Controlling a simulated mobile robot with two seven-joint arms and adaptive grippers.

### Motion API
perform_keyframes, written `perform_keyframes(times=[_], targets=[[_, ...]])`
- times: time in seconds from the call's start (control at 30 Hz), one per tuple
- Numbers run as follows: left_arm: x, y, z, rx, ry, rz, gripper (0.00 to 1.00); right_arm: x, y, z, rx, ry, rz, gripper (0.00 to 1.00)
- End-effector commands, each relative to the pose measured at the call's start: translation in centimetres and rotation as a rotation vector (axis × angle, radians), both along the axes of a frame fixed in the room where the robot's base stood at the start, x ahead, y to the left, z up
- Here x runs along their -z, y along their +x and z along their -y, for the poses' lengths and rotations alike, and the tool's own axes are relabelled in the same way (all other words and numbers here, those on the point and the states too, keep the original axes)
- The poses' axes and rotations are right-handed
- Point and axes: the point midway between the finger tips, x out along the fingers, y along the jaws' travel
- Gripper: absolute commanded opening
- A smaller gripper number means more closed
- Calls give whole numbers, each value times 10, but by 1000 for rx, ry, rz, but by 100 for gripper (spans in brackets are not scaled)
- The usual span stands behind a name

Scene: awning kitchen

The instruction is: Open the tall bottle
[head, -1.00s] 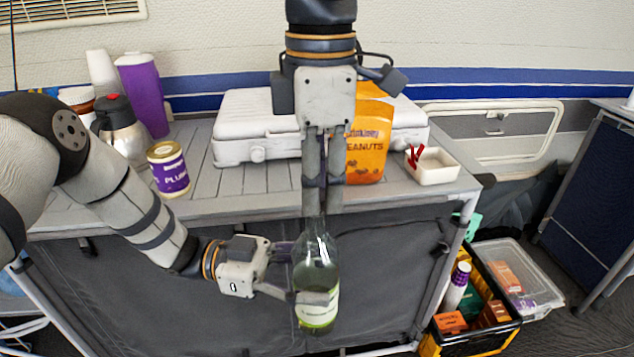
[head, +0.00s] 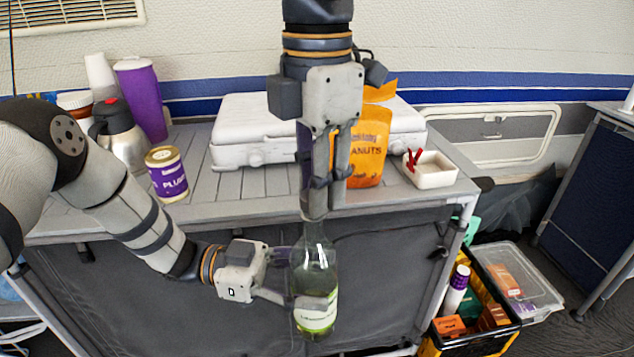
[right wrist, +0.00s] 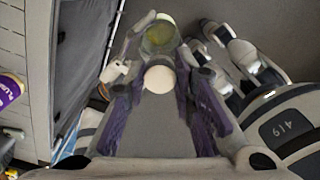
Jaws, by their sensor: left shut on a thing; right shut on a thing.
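The tall bottle (head: 315,262), clear green glass with a pale label, stands upright in front of the table. My left gripper (head: 312,298) is shut around its lower body from the left. My right gripper (head: 315,212) points down from above, its fingertips closed at the top of the bottle. In the right wrist view a round cream cap (right wrist: 160,78) sits between the fingertips, with the greenish bottle body (right wrist: 159,38) beyond it. The fingers hide the cap in the head view. I cannot tell whether the cap is loose on the neck.
The grey slatted table (head: 235,205) is just behind the bottle. It bears a plum can (head: 168,175), a white case (head: 240,140), a peanuts bag (head: 367,150) and a white dish (head: 432,172). A black and yellow crate (head: 470,335) stands at lower right.

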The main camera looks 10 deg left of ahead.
Motion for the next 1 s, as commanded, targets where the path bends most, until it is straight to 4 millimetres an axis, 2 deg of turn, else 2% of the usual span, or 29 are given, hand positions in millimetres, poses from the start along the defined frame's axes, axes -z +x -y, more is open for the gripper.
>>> perform_keyframes(times=[0.47, 0.77, 1.0], targets=[[-1, 0, 0, 0, -1, 1, 0, -17, 0, 0, -1, -1, 1, 0], [-1, 0, 0, 0, -1, 1, 0, -19, 0, 0, -1, -1, 1, 0], [-1, 0, 0, 0, -1, 1, 0, -53, 0, -1, 1, -1, 3, 0]])
